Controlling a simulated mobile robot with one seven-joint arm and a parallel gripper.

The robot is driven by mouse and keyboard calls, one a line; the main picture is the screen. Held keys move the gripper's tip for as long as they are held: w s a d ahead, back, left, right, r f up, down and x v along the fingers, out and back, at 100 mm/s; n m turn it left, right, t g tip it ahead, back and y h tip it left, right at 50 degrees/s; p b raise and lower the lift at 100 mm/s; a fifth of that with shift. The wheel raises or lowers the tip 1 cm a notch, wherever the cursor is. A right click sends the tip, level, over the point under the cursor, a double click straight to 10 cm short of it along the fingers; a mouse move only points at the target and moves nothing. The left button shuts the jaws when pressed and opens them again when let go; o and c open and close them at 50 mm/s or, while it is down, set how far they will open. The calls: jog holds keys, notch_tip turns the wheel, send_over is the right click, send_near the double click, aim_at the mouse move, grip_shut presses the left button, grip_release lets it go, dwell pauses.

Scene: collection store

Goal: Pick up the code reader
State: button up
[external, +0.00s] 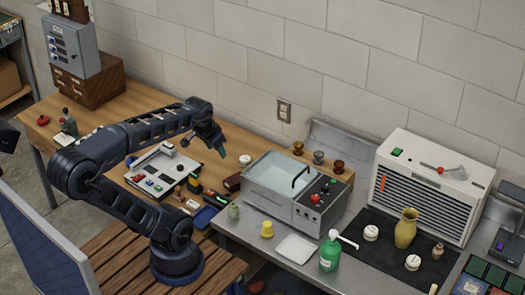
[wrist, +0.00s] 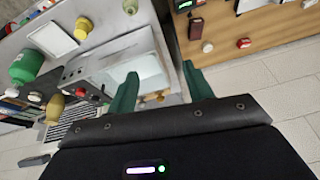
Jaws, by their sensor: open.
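I cannot tell for sure which thing is the code reader. My gripper (external: 219,148) hangs above the bench near the wall. In the wrist view its green fingers (wrist: 160,88) are apart with nothing held between them.
A white tray of small parts (external: 190,163) lies below the arm. A green pump bottle (external: 330,256), yellow vase (external: 406,228) and white cabinet (external: 455,172) are further right. The wall is close behind.

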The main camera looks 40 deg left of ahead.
jog(key=w+a+f+m+g, duration=0.1)
jog(key=w+a+f+m, duration=0.4)
jog(key=w, duration=0.3)
jog(key=m+g, duration=0.3)
jog(key=m, duration=0.8)
send_near(193, 175)
jog(key=shift+w+d+f, duration=0.15)
jog(key=shift+d+f, duration=0.15)
jog(key=shift+d, duration=0.25)
jog(key=shift+a+f+m, duration=0.35)
jog(key=shift+f+m, duration=0.05)
jog(key=shift+f, duration=3)
jog(key=shift+a+f, duration=0.1)
jog(key=shift+f, duration=1.1)
jog(key=shift+a+f, duration=0.15)
jog(key=shift+f, duration=1.1)
grip_shut()
